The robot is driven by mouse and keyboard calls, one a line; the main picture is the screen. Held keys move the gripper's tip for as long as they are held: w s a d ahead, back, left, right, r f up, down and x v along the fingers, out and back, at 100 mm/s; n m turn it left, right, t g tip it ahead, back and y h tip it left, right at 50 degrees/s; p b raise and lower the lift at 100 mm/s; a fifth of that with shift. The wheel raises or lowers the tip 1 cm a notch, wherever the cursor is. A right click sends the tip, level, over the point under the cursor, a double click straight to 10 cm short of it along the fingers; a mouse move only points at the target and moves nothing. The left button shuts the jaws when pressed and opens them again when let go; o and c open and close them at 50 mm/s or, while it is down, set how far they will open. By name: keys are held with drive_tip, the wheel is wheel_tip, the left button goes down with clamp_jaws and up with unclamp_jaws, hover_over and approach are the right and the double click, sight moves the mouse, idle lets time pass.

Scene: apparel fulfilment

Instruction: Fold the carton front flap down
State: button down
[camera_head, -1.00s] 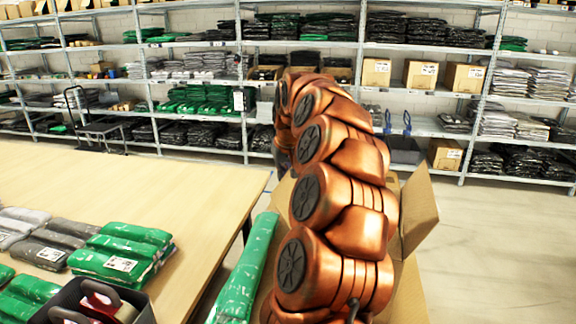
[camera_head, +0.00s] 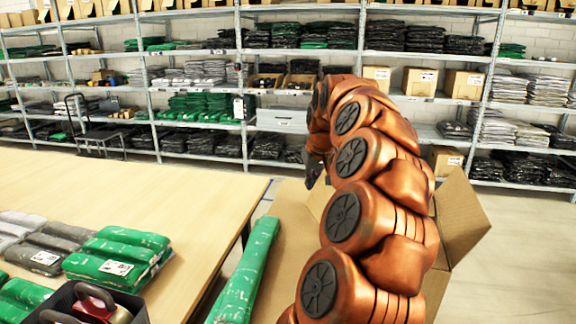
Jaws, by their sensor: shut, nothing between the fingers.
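The open cardboard carton stands right of the table, mostly hidden behind my copper arm. Its right flap (camera_head: 462,215) sticks up and outward. A tan cardboard panel (camera_head: 292,222) shows left of my arm, and a smaller piece shows behind it near the arm's end. I cannot tell which of these is the front flap. My gripper (camera_head: 314,174) shows only as a small dark part at the arm's far end, above the carton's left side. It is shut and empty. Whether it touches the cardboard is hidden.
A long green wrapped bundle (camera_head: 246,272) lies between table and carton. The wooden table (camera_head: 120,195) holds grey and green garment packs (camera_head: 120,258) and a dark bin (camera_head: 92,300). Stocked shelves (camera_head: 300,55) line the back. Floor at right (camera_head: 525,265) is clear.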

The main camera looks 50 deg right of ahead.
sight(333, 192)
drive_tip(key=shift+s+d+f+b, duration=0.1)
drive_tip(key=shift+s+d+b, duration=0.2)
drive_tip(key=shift+s, duration=0.55)
drive_tip(key=shift+s+d+b, duration=0.2)
drive_tip(key=shift+s+d, duration=0.15)
drive_tip(key=shift+s, duration=0.55)
drive_tip(key=shift+s+d+f+b, duration=0.1)
drive_tip(key=shift+s+d+b, duration=0.2)
drive_tip(key=shift+s, duration=0.55)
drive_tip(key=shift+s+d+f+b, duration=0.1)
drive_tip(key=shift+s+f+b, duration=0.05)
drive_tip(key=shift+f+b, duration=0.3)
drive_tip(key=shift+s+d+f+b, duration=0.1)
drive_tip(key=shift+s+f+b, duration=0.05)
drive_tip(key=shift+f+b, duration=0.25)
drive_tip(key=shift+s+d+f+b, duration=0.1)
drive_tip(key=shift+s+f+b, duration=0.3)
drive_tip(key=shift+f, duration=0.3)
